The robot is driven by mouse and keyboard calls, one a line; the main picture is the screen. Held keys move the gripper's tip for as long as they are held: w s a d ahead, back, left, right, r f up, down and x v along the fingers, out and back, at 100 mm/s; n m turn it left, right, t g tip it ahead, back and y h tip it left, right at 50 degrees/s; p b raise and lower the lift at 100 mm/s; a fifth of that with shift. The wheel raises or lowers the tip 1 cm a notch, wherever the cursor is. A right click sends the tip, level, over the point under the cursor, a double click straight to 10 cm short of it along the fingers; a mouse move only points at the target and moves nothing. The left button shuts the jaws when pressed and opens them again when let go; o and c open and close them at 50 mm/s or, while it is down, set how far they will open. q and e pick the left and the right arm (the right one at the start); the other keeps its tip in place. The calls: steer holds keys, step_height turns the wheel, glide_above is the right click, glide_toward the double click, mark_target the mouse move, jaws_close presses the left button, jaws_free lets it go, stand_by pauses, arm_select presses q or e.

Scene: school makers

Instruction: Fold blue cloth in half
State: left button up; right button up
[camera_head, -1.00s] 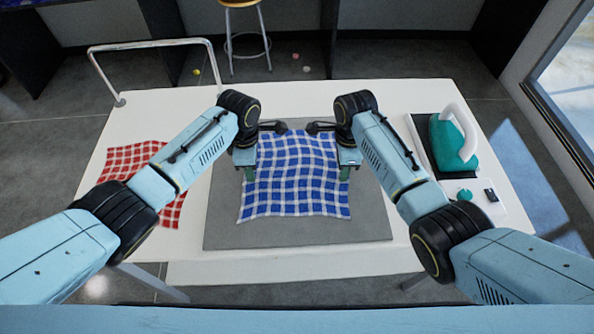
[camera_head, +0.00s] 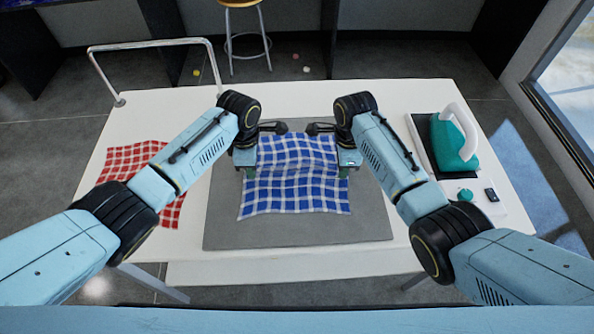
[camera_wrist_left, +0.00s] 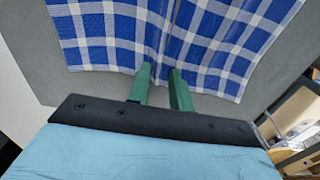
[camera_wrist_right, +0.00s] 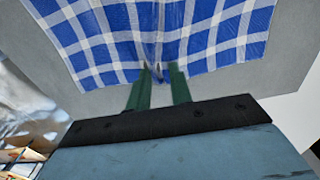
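The blue and white checked cloth (camera_head: 295,195) lies on a grey mat (camera_head: 225,225) in the middle of the table. A raised ridge runs across the cloth between my two grippers. My left gripper (camera_head: 250,173) is at the cloth's left edge, and my right gripper (camera_head: 343,172) is at its right edge. In the left wrist view the green fingers (camera_wrist_left: 162,75) close on a pinch of cloth, with a crease running away from them. In the right wrist view the fingers (camera_wrist_right: 160,72) hold the opposite edge the same way. The fingertips are mostly hidden in the head view.
A red checked cloth (camera_head: 118,165) lies on the white table (camera_head: 420,265) at left, partly behind my left arm. A teal iron (camera_head: 450,145) stands at right, with small items beside it. A metal rail (camera_head: 150,43) rises at the back left.

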arm_select(q)
steer(key=shift+s+f, duration=0.1)
jaws_close()
arm_select(e)
jaws_close()
